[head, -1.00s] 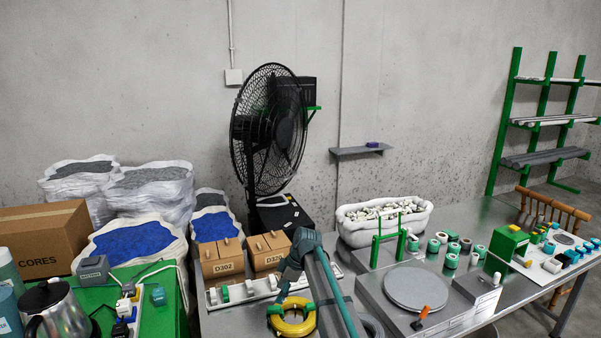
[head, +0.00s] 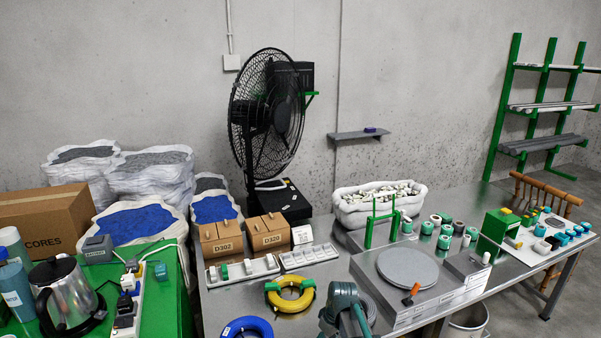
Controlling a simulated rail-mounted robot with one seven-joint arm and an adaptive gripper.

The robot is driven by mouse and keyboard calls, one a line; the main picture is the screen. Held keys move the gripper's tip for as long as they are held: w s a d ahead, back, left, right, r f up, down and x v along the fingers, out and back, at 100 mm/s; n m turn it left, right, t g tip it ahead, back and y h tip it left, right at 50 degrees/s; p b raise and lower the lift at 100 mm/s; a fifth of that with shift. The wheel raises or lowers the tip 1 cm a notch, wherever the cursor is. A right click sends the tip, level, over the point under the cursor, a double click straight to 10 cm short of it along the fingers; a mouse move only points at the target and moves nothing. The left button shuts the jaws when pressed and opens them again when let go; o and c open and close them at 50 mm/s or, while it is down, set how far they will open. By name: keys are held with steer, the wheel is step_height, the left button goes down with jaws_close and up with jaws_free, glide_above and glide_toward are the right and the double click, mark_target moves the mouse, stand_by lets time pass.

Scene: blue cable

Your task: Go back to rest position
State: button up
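In the head view, part of my arm shows at the bottom, right of the yellow coil. My gripper's fingers are not in view. A blue cable coil (head: 246,328) lies at the bottom edge of the metal table (head: 225,300), partly cut off by the frame. A yellow cable coil (head: 291,294) with green clips lies on the table behind it. A grey coil (head: 366,308) is partly hidden behind my arm.
A turntable scale (head: 407,266) and a white bin (head: 378,207) stand right of my arm. Boxes marked D302 (head: 220,246) and D320 (head: 268,240) stand at the back near a black fan (head: 268,120). A kettle (head: 66,297) stands on the green table at left.

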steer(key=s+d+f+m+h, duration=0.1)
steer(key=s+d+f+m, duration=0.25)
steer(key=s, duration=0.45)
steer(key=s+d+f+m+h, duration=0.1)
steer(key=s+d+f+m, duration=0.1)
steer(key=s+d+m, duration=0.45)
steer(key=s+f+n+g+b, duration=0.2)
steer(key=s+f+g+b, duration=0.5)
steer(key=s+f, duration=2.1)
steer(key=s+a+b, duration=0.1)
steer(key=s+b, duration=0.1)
steer(key=b, duration=0.1)
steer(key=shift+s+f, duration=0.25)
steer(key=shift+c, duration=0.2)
